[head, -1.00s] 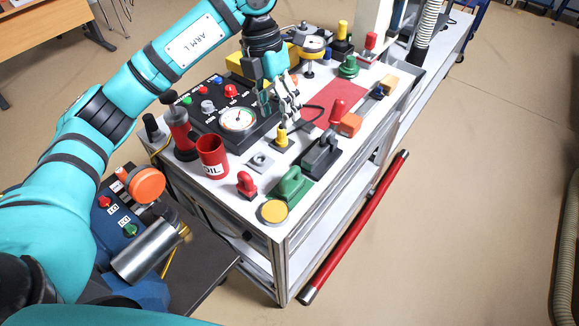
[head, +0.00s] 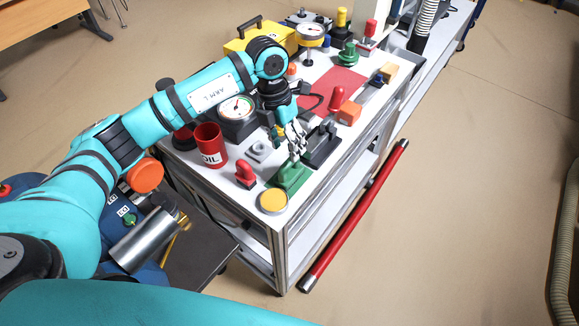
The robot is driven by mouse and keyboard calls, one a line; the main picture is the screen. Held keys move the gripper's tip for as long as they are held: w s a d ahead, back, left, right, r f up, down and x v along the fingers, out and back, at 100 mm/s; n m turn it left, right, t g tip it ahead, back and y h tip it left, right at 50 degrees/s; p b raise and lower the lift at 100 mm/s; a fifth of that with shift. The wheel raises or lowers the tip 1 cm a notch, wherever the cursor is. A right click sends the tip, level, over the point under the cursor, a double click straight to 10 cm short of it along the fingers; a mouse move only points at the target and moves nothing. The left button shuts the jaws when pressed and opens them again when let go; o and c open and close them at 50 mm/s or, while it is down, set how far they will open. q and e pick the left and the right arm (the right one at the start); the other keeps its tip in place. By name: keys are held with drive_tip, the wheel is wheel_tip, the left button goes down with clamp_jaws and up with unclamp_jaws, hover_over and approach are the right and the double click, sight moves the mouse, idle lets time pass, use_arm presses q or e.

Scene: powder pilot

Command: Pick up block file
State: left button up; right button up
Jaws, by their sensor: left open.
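No label marks the block file. A green block-shaped tool (head: 291,178) lies near the front corner of the white cart top, and a dark grey tool on a black base (head: 322,150) lies just behind and right of it; I cannot tell for sure which one is the block file. My left gripper (head: 298,154) points down over the far end of the green tool, beside the dark one. Its fingers are apart, with nothing seen between them. Whether they touch the green tool is unclear. The fingers hide part of both tools. My right gripper is not in view.
A yellow-topped round tin (head: 273,201), a red knobbed piece (head: 245,175) and a red OIL cup (head: 210,146) stand close by. An orange block (head: 349,113) and a red mat (head: 335,84) lie behind.

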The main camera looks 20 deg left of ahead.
sight(288, 159)
use_arm(q)
drive_tip(key=shift+f, duration=0.5)
drive_tip(key=f+p, duration=0.2)
drive_tip(key=d+f, duration=0.1)
drive_tip(key=f, duration=0.1)
drive_tip(key=shift+s+f+p, duration=0.1)
drive_tip(key=shift+s+p, duration=0.3)
drive_tip(key=shift+f, duration=0.4)
drive_tip(key=shift+c, duration=0.4)
drive_tip(key=c, duration=0.9)
clamp_jaws()
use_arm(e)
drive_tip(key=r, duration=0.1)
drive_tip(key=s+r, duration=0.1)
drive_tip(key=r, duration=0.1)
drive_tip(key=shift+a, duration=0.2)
use_arm(q)
drive_tip(key=shift+w+r, duration=0.1)
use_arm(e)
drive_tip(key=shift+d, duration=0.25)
